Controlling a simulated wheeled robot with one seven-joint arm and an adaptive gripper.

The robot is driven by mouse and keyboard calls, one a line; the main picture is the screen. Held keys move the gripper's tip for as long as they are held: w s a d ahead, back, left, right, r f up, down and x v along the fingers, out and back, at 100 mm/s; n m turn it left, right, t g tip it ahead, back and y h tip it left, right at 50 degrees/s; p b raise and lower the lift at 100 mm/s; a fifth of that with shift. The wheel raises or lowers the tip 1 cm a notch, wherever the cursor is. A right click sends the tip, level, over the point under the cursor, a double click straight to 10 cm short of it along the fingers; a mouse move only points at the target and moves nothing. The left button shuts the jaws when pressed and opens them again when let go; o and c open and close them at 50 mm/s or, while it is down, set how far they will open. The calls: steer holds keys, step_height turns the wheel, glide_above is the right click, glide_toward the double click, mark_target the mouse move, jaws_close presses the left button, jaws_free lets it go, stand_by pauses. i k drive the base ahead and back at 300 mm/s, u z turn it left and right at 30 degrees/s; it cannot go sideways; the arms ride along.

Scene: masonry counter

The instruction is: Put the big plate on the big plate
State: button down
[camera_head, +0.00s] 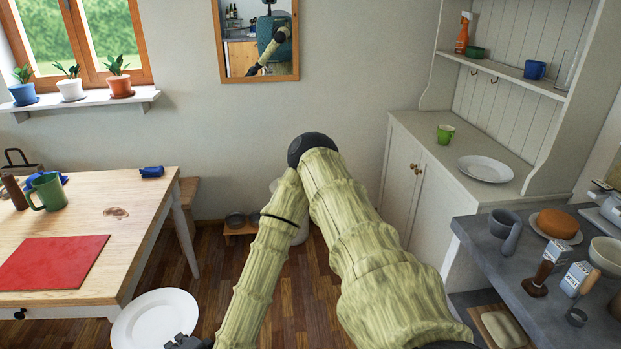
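A big white plate (150,322) is at the lower left, in front of the wooden table's near right corner. It is off the table, and its lower edge is cut off by the frame. My gripper (182,342) is at the bottom edge, at this plate's right rim, and appears shut on it. The fingertips are mostly out of view. Another big white plate (485,168) lies flat and empty on the white cabinet's counter at the right, far from my gripper.
The wooden table (125,235) carries a red mat (52,262) and a green mug (47,191).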

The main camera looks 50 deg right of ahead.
mark_target(479, 175)
steer(key=z, duration=0.7)
steer(key=i, duration=0.9)
steer(key=z, duration=1.2)
steer(key=i, duration=0.75)
steer(key=z, duration=0.35)
